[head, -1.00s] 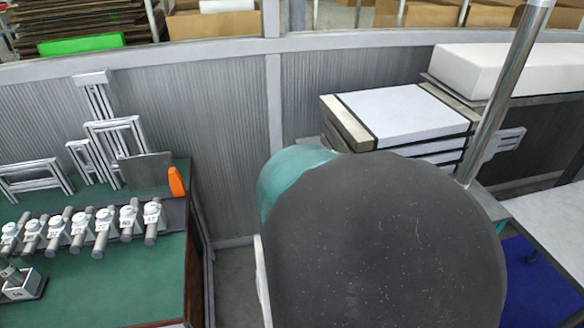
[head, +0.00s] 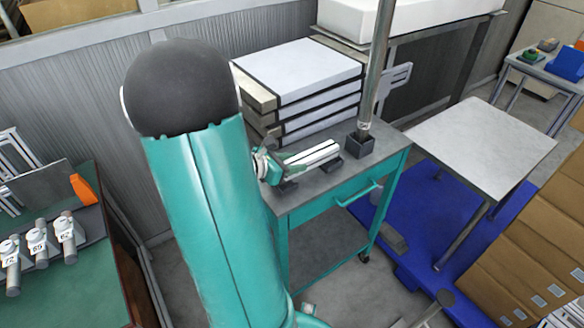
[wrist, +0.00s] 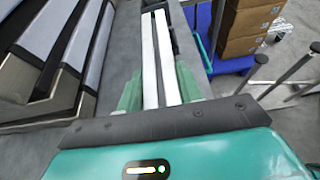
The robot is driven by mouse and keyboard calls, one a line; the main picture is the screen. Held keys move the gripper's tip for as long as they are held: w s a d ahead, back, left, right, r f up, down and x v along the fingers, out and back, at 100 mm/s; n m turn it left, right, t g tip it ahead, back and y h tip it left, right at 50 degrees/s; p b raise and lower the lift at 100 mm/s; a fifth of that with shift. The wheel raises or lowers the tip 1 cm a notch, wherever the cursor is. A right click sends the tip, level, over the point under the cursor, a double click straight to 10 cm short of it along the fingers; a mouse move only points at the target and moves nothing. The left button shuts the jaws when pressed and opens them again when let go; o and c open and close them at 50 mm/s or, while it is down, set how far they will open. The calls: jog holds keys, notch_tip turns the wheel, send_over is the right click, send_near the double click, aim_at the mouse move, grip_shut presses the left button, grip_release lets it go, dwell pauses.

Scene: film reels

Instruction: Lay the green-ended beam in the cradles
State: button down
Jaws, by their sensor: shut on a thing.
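The beam (head: 312,154) is a pale, grooved bar above the grey top of a teal cart (head: 372,168). It also shows in the wrist view as two white strips (wrist: 148,60) running away from me. My gripper (head: 268,166) is shut on its near end, with green fingers on both sides in the wrist view (wrist: 158,88). Small dark blocks, which look like cradles, sit on the cart top near the beam: one by its far end (head: 331,165), one below my gripper (head: 287,187). I cannot tell whether the beam touches them. The beam's green ends are not clearly visible.
A stack of white-topped flat cases (head: 305,75) stands behind the beam. A metal pole (head: 378,70) rises from a dark base at the cart's right. A pale table (head: 482,130) and cardboard boxes (head: 535,235) are further right. A green bench (head: 70,270) is at left.

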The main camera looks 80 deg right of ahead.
jog(key=shift+f, duration=1)
jog(key=shift+f, duration=0.35)
jog(key=shift+f, duration=0.25)
jog(key=c, duration=0.9)
grip_release()
jog(key=shift+r, duration=0.6)
jog(key=v, duration=1.2)
